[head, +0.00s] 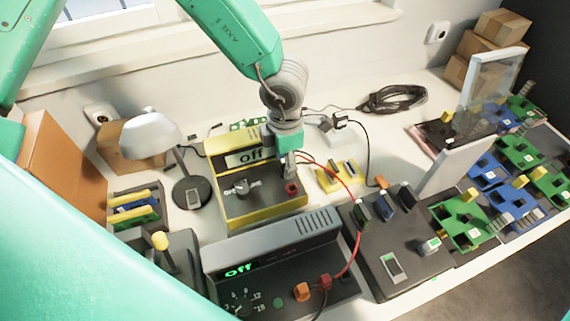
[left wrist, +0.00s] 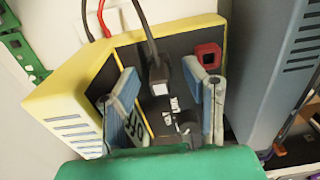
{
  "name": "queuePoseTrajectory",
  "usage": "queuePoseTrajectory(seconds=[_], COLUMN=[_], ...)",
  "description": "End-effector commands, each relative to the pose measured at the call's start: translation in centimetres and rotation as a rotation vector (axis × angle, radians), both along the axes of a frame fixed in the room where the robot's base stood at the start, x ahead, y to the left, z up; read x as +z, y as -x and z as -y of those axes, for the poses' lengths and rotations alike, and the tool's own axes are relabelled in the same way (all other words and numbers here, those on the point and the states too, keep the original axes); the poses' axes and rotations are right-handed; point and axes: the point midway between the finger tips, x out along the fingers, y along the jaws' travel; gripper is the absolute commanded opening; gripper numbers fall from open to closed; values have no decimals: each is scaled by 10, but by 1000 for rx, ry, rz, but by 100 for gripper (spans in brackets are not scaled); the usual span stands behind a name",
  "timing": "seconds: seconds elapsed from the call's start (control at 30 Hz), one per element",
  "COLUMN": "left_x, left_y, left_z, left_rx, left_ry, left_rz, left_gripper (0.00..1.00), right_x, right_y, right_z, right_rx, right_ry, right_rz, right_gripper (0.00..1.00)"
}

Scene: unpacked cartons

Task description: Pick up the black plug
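A black plug (left wrist: 160,78) with a black cable rising from it stands on the dark panel of the yellow-edged device (left wrist: 70,97) in the left wrist view. My left gripper (left wrist: 168,85) is open around it, one finger on each side. Gaps show between plug and fingers, so I see no grip. In the head view my left gripper (head: 289,168) hangs at the right part of the yellow device (head: 262,212), whose display reads "Off". The plug is hidden there behind the gripper. My right gripper is not in view.
A red socket (head: 292,188) sits close to the gripper. A red cable (head: 355,225) runs to the grey power supply (head: 275,255) in front. A desk lamp (head: 150,135) stands left. Circuit boards (head: 460,220) crowd the right. Some bare white table shows behind the device.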

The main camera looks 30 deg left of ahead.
Motion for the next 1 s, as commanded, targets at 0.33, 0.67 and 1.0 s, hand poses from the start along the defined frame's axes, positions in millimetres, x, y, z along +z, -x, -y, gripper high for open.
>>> queuePoseTrajectory(seconds=[0.33, 0.67, 1.0], left_x=[-2, -1, 51], left_y=[0, 0, -1], left_z=[-2, -2, -1], left_rx=[0, 1, 1], left_ry=[2, -1, 3], left_rz=[1, 0, 5], left_gripper=[4, 1, 1], right_x=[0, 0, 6], right_y=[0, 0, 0], right_z=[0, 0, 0], right_rx=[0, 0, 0], right_ry=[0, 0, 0], right_rz=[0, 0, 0], right_gripper=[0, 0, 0])
